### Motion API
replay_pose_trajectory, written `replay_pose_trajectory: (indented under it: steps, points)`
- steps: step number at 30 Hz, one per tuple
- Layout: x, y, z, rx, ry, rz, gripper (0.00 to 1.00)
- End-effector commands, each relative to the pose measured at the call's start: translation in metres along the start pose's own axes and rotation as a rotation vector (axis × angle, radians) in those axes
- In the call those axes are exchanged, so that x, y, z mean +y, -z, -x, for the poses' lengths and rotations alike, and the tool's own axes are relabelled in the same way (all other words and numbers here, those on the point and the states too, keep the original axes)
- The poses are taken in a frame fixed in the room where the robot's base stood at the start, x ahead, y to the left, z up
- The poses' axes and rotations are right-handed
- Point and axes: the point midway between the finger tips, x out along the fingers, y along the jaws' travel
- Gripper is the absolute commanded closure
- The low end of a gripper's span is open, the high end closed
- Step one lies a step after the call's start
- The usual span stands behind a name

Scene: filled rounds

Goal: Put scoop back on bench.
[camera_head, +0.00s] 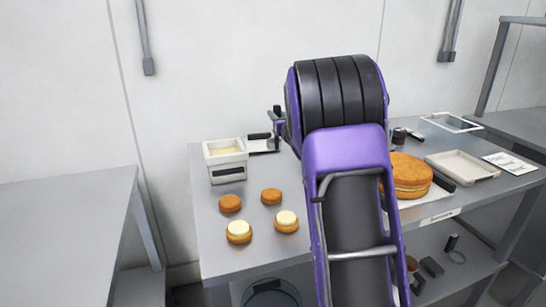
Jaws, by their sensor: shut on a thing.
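My gripper (277,142) is at the back of the bench, just left of my purple arm, which hides part of it. The fingers look small and dark here. It is shut on what looks like the scoop (259,136), whose dark handle shows just left of the fingers. The scoop is right of the white tub (226,162) of pale filling, low over the bench (221,255) or touching it; I cannot tell which. A grey flat piece lies beside it.
Several small round cakes stand at the front left, two topped with cream (239,229). A large filled cake (409,174) is right of my arm. A beige tray (462,166), a card (510,163) and a clear-framed sheet (452,122) lie further right. Bare bench shows at the left edge.

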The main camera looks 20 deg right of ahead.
Motion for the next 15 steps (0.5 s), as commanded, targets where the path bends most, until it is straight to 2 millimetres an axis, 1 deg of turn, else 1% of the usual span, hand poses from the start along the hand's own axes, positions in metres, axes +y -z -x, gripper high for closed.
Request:
replay_pose_trajectory:
  steps: [1,4,6,11,15]
  points:
    - [-0.001,0.014,0.000,0.005,0.002,-0.002,1.00]
    - [0.000,0.032,0.000,0.004,0.001,-0.002,1.00]
    - [0.000,0.041,0.000,0.002,0.001,-0.002,1.00]
    - [-0.001,0.052,0.000,0.002,0.001,0.000,1.00]
    - [0.000,0.071,0.001,0.003,0.001,-0.002,1.00]
